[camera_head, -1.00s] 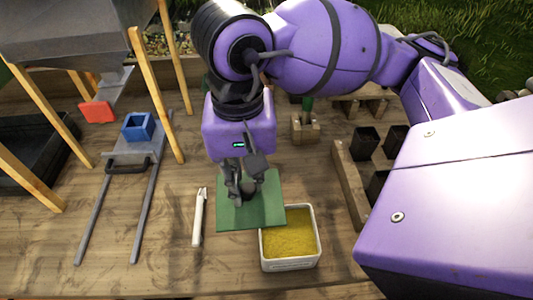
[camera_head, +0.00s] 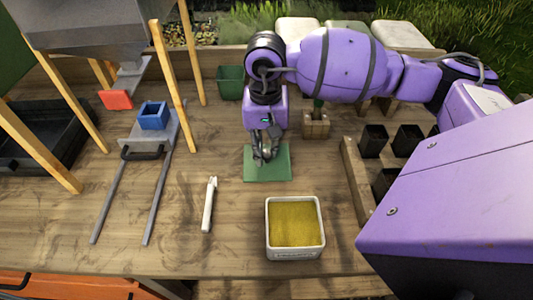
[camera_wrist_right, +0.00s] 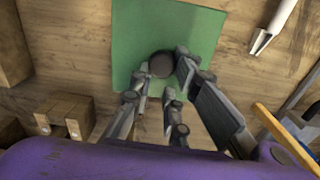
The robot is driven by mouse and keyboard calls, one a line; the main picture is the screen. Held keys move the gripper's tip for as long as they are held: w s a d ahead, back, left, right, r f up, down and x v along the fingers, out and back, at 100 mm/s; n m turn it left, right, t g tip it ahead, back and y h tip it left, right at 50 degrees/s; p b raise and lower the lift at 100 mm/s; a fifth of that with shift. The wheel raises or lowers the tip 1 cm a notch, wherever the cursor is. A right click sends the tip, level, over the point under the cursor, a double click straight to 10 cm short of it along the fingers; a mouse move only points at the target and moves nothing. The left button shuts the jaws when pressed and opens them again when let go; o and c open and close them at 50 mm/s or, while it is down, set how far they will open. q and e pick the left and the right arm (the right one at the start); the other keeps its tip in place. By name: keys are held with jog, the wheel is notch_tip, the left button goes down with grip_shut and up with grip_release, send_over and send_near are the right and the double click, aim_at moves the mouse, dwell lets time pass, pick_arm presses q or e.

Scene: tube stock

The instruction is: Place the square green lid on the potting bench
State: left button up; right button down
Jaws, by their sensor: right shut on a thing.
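The square green lid (camera_head: 281,173) is at the middle of the potting bench (camera_head: 170,255), with bare wood around it. It also shows in the right wrist view (camera_wrist_right: 196,32), with a dark round knob (camera_wrist_right: 162,65) at its centre. My right gripper (camera_head: 266,160) is shut on this knob from above; its fingers close around the knob in the wrist view (camera_wrist_right: 160,83). The lid looks level and on or just above the wood; I cannot tell which. My left gripper is not in view.
An uncovered white tub (camera_head: 295,255) of yellow material stands in front of the lid. A white tool (camera_head: 208,206) lies to the left. A green pot (camera_head: 230,84) and a wooden block (camera_head: 315,127) stand behind; black pots (camera_head: 373,140) are at right.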

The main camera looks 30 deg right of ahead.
aim_at(266, 156)
jog(key=shift+f, duration=1.8)
jog(key=c, duration=1.7)
grip_release()
jog(key=shift+s+r, duration=0.1)
jog(key=shift+o, duration=0.2)
notch_tip(266, 156, up, 12)
jog(key=shift+r, duration=0.25)
